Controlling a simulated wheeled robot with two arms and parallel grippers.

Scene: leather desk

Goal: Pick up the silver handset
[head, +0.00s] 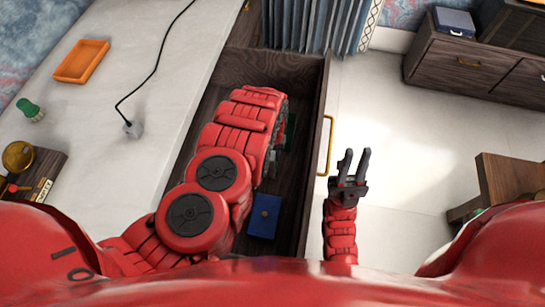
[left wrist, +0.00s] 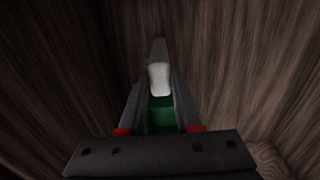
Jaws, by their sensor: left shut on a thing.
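My left arm reaches down into an open dark wood drawer (head: 283,72); its gripper is hidden behind the arm in the head view. In the left wrist view, my left gripper (left wrist: 157,62) is shut on a pale, silvery piece (left wrist: 159,82), which looks like the silver handset. Only a small part of it shows between the fingers. A green thing (left wrist: 161,116) shows below it, between the fingers. My right gripper (head: 354,160) is open and empty, outside the drawer to the right.
A blue box-like item (head: 264,215) lies in the drawer, whose walls stand close around my left gripper. The pale desktop at left holds an orange tray (head: 82,61), a green object (head: 29,109) and a corded plug-like piece (head: 132,129).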

